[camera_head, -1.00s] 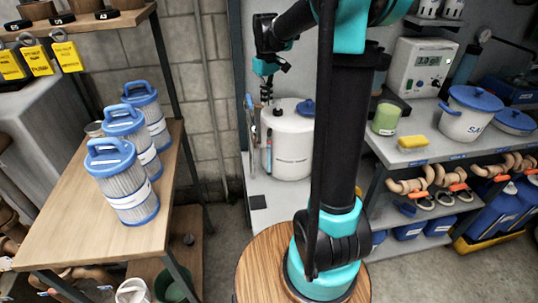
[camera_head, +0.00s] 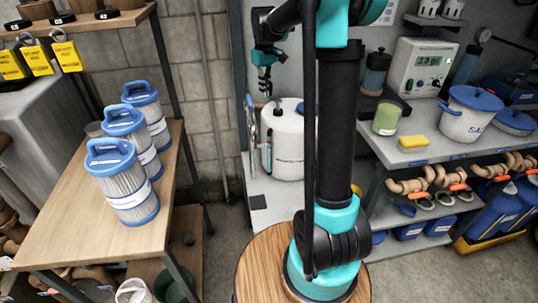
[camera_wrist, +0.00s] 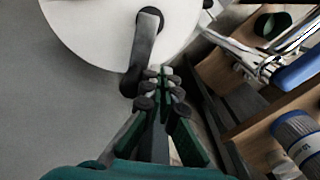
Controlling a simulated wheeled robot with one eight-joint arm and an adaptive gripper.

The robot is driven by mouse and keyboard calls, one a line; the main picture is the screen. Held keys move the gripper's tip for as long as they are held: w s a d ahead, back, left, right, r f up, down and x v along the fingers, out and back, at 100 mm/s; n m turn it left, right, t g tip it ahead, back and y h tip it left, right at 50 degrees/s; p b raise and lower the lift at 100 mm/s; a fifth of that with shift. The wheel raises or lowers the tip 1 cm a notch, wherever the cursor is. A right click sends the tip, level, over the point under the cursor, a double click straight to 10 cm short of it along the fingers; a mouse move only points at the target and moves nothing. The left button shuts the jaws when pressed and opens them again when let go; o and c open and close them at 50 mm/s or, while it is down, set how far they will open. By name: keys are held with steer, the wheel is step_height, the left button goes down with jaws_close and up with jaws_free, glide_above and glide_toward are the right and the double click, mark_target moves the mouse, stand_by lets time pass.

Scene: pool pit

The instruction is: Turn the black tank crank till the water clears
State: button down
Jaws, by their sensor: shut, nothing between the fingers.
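The white tank (camera_head: 285,150) stands on the bench behind my arm, with part of a blue cap showing at its top right. In the wrist view, its round white top (camera_wrist: 95,25) fills the upper left. The black crank (camera_wrist: 147,42) lies over the edge of that top, one rounded end on the white face and the other just above my fingers. My gripper (camera_wrist: 160,80) is shut and empty, close to the crank's lower end; contact is unclear. In the head view, my gripper (camera_head: 265,86) is above the tank's left side. I cannot make out the water.
A dark jar (camera_head: 376,72), a green jar (camera_head: 386,119) and a yellow sponge (camera_head: 412,142) stand right of my arm. A display box (camera_head: 420,66) is behind them. Several blue-capped filters (camera_head: 130,190) stand on the left wooden table. A blue-handled tool (camera_wrist: 298,72) lies right of my fingers.

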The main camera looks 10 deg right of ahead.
step_height(320, 180, up, 7)
stand_by(0.6)
stand_by(0.3)
steer(key=s+d+f+m+t, duration=0.2)
steer(key=s+f+m, duration=0.1)
steer(key=s+f, duration=0.8)
steer(key=s+d+f+m+t, duration=0.2)
steer(key=s+f, duration=0.9)
steer(key=s, duration=0.9)
steer(key=shift+f+m, duration=0.35)
steer(key=shift+m, duration=0.15)
